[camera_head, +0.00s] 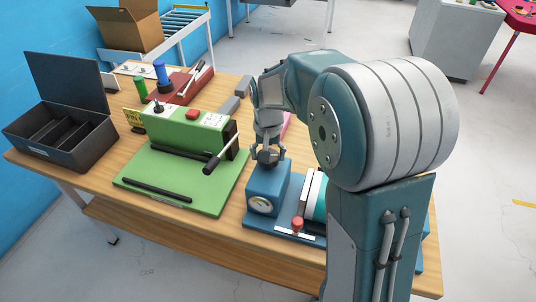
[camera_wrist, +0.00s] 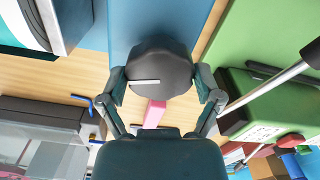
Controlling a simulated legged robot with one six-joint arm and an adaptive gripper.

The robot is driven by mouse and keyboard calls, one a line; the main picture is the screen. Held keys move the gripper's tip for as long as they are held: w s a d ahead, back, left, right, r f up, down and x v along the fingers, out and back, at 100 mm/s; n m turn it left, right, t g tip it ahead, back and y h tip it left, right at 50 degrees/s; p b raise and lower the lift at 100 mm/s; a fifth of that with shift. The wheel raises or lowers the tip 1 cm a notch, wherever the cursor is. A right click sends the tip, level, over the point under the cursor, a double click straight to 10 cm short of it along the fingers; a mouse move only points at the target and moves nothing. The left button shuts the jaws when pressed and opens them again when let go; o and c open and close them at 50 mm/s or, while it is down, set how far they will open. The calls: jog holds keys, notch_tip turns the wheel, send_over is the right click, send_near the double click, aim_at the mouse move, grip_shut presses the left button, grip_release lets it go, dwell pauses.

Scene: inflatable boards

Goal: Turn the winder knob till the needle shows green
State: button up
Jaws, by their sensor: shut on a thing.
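The winder (camera_head: 267,188) is a blue box on a blue base, with a round white gauge (camera_head: 260,204) on its front face. The gauge is too small for me to read its needle. The dark round knob (camera_head: 270,156) sits on top of the box. In the wrist view the knob (camera_wrist: 160,62) shows a white line on its face, lying nearly level. My gripper (camera_head: 268,145) points down from above, with one finger on each side of the knob, shut on it. My gripper (camera_wrist: 161,90) also shows in the wrist view.
A green machine (camera_head: 187,130) with a lever stands to the left on a green base (camera_head: 160,190). A teal roller and a red knob (camera_head: 297,223) are right of the winder. A dark open case (camera_head: 62,130) is at the far left. The bench front edge is clear.

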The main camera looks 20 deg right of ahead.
jog(key=shift+w, duration=0.1)
dwell(0.4)
jog(key=o, duration=0.9)
notch_tip(320, 180, up, 12)
jog(key=shift+a+f, duration=0.1)
